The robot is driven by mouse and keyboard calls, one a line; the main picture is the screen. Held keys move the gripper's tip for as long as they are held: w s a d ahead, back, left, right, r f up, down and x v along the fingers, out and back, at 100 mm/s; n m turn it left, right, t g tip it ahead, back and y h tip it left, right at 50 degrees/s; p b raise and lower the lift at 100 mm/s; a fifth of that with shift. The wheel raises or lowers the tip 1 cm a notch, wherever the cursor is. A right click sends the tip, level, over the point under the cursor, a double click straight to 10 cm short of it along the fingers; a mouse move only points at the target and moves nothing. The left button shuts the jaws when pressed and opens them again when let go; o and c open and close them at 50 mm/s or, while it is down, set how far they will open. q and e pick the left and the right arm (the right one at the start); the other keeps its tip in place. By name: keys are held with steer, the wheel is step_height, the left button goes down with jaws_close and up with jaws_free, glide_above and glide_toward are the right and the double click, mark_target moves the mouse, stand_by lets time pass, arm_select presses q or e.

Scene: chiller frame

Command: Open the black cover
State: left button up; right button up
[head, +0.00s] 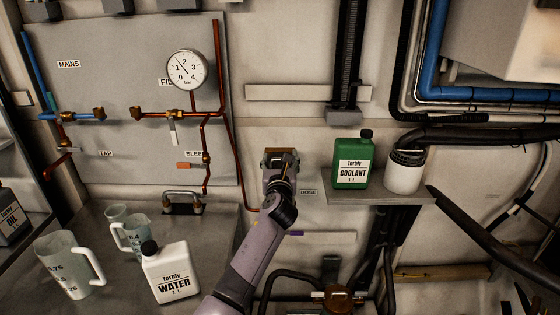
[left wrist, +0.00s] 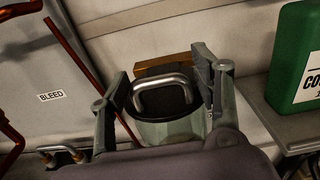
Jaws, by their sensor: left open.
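My left gripper (left wrist: 166,88) is open, with one finger on each side of the cover and handle. I cannot tell whether the fingers touch them. My right gripper is not in view.
A shelf (head: 385,197) to the right holds a green coolant bottle (head: 352,165) and a white container (head: 403,176) with a dark top. Pipes and a gauge (head: 187,70) are on the left panel. Jugs (head: 70,268) and a water bottle (head: 170,272) stand at lower left.

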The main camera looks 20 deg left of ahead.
arm_select(q)
steer(key=shift+c, duration=0.5)
jaws_close()
stand_by(0.3)
